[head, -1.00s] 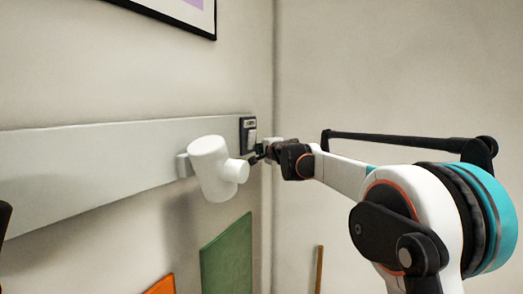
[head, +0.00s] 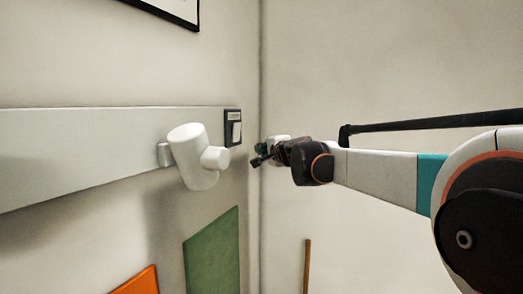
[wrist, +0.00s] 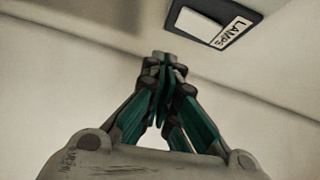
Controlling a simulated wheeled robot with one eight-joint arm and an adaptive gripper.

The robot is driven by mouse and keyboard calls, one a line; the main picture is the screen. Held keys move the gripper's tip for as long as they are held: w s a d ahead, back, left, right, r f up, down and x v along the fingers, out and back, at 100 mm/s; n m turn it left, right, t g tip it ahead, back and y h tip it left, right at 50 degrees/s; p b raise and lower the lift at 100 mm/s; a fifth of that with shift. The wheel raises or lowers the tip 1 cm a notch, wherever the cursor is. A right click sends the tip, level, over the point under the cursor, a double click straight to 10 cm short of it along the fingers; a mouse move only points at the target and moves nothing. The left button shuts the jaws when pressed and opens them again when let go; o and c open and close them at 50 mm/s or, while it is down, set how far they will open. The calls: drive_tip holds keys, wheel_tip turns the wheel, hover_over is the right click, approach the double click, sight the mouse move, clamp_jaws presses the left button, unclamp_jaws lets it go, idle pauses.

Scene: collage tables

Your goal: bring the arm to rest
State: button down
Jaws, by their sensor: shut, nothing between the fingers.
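My gripper (head: 259,156) is at the end of my arm, which reaches in from the right in the head view. It is apart from the wall, to the right of and a little below a dark-framed light switch (head: 233,128). In the wrist view my gripper (wrist: 161,62) has its fingertips together, with nothing between them. The switch (wrist: 204,22) shows there above and beyond the fingertips, with a white rocker and a label reading LAMPS.
A white wall lamp (head: 192,158) sticks out from a pale wall panel (head: 75,150), left of my gripper. A green board (head: 212,255), an orange board (head: 138,282) and a wooden stick (head: 307,265) are lower down. The right wall is bare.

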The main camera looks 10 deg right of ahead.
drive_tip(key=shift+s+d, duration=0.1)
drive_tip(key=shift+d, duration=0.05)
drive_tip(key=s+a+f+n+g+y+b, duration=0.1)
drive_tip(key=s+a+f+n+b, duration=0.2)
drive_tip(key=s+f+b, duration=0.4)
drive_tip(key=s+a+f+n+g+y+b, duration=0.1)
drive_tip(key=s+a+f+n+g+b, duration=0.2)
drive_tip(key=s+f, duration=0.5)
drive_tip(key=s+d+f+n+g+h+b, duration=0.1)
drive_tip(key=s+f+n+g+b, duration=0.1)
drive_tip(key=s+f+b, duration=0.5)
drive_tip(key=s+d+f+n+g+h+b, duration=0.1)
drive_tip(key=s+f+n+b, duration=0.3)
drive_tip(key=s+f+b, duration=0.4)
drive_tip(key=s+d+f+n+g+h+b, duration=0.2)
drive_tip(key=s+f+b, duration=0.5)
drive_tip(key=s+f, duration=1.2)
wheel_tip(320, 180, down, 16)
drive_tip(key=shift+d+r+n+g+h+b, duration=0.1)
drive_tip(key=shift+d+n+g+h+b, duration=0.25)
drive_tip(key=shift+d+n, duration=0.25)
drive_tip(key=shift+s, duration=0.1)
